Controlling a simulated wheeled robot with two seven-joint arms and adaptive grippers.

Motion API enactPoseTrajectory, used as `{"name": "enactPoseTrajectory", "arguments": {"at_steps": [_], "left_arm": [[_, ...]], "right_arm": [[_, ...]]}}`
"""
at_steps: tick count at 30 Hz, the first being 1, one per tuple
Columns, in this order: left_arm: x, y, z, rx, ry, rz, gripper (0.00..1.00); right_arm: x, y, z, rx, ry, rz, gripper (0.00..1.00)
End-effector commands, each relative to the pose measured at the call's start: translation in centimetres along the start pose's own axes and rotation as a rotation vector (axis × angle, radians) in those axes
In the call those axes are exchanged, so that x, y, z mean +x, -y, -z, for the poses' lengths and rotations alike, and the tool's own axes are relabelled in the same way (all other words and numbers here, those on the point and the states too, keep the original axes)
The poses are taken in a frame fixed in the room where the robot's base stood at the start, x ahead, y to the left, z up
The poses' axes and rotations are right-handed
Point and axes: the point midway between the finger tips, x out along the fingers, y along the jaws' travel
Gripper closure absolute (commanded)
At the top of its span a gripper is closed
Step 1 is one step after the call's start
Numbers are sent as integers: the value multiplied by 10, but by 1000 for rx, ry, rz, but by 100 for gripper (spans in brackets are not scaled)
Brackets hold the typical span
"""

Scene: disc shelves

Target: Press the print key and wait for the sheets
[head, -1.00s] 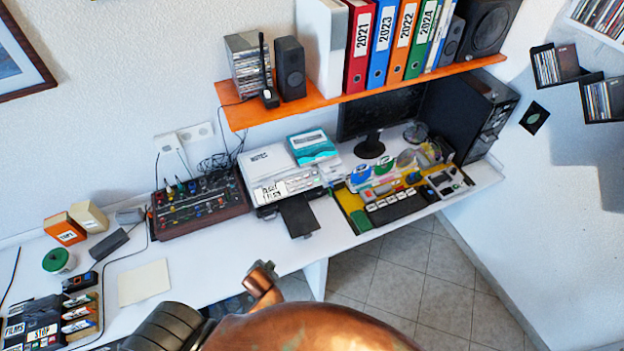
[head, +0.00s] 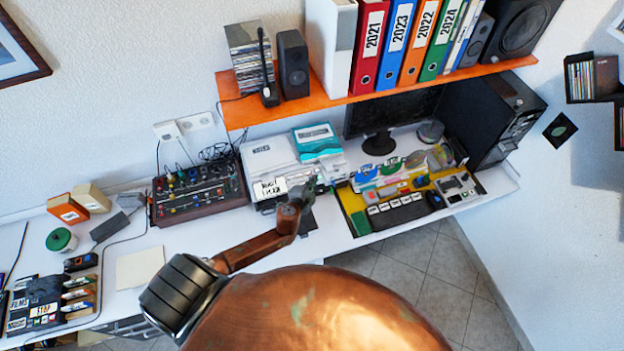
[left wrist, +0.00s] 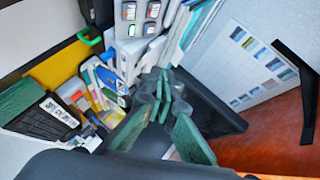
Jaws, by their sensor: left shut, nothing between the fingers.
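The white printer (head: 268,158) stands on the desk beside the mixer, with a dark tray at its front. A white label with black print (head: 270,188) is on its front; the lettering is too small to read surely. My left gripper (head: 308,188) is over the printer's front right part and hides part of the panel and tray. I cannot tell whether it touches a key. In the left wrist view its greenish fingers (left wrist: 163,92) are together and empty. A pale panel with dark-rimmed keys (left wrist: 140,20) lies beyond them. No printed sheet is clearly visible. My right gripper is out of view.
An orange shelf (head: 380,93) with binders and speakers overhangs the desk. The mixer (head: 198,197) is left of the printer. A yellow tray with a keyboard (head: 397,211) is to its right, before the monitor (head: 390,112). Bare desk (head: 190,240) lies left of my arm.

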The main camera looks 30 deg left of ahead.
Motion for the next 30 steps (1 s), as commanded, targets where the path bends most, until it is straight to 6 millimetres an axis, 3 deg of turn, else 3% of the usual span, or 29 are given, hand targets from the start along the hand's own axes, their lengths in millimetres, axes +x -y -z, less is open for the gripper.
{"name": "enactPoseTrajectory", "arguments": {"at_steps": [5, 11, 16, 30], "left_arm": [[2, -1, 4, 1, -6, -2, 100], [7, -5, 0, 0, -4, -2, 100], [18, -15, -10, 1, -1, -1, 100], [59, -45, -41, -3, 0, -1, 100]], "right_arm": [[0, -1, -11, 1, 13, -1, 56], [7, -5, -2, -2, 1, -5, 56], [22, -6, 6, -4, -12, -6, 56], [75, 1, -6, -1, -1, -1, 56]]}}
